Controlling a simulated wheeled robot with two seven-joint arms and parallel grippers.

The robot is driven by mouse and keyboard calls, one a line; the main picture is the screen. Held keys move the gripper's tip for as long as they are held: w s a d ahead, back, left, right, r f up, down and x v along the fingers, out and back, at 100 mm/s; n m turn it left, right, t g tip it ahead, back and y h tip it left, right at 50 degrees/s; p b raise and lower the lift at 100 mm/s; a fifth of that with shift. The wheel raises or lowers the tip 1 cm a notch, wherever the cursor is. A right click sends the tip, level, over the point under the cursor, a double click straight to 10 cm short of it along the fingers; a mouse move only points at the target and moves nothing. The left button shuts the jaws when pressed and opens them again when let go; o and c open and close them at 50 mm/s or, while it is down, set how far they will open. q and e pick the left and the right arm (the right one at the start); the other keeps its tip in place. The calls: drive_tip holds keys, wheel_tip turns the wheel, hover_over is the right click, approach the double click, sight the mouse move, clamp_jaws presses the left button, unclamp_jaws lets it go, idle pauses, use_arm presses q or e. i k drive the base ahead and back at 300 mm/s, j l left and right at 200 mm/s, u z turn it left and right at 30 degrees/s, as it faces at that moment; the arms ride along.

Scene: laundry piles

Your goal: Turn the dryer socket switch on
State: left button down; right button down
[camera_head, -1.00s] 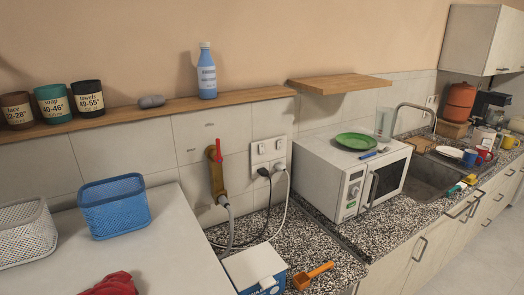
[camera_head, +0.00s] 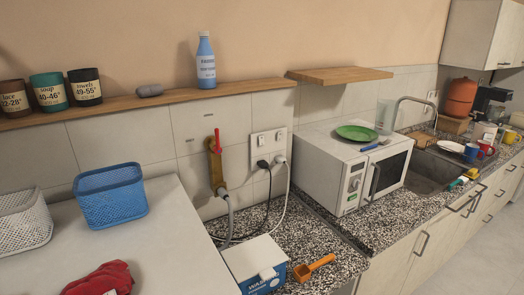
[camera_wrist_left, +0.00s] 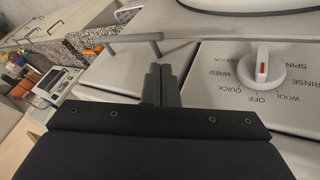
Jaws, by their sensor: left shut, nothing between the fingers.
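The white double socket plate (camera_head: 268,148) is on the tiled wall left of the microwave. A black plug (camera_head: 262,164) and a white plug (camera_head: 280,159) sit at its lower edge, with cables running down. Small switches show above them, but their positions are too small to read, and I cannot tell which one serves the dryer. My left gripper (camera_wrist_left: 163,76) is shut and empty in the left wrist view, beside a white appliance panel with a cycle dial (camera_wrist_left: 268,68). It is apart from the socket plate. Neither gripper shows in the head view.
A tap with a red lever (camera_head: 216,150) and a grey hose is left of the plate. Below are a blue-and-white box (camera_head: 247,262) and an orange scoop (camera_head: 313,267) on the speckled counter. A microwave (camera_head: 355,170) stands right; a blue basket (camera_head: 110,197) stands left.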

sight(261, 140)
drive_tip(key=k, duration=0.45)
drive_tip(key=k+u, duration=0.25)
drive_tip(key=u, duration=1.7)
drive_tip(key=l, duration=2.7)
drive_tip(key=i, duration=0.05)
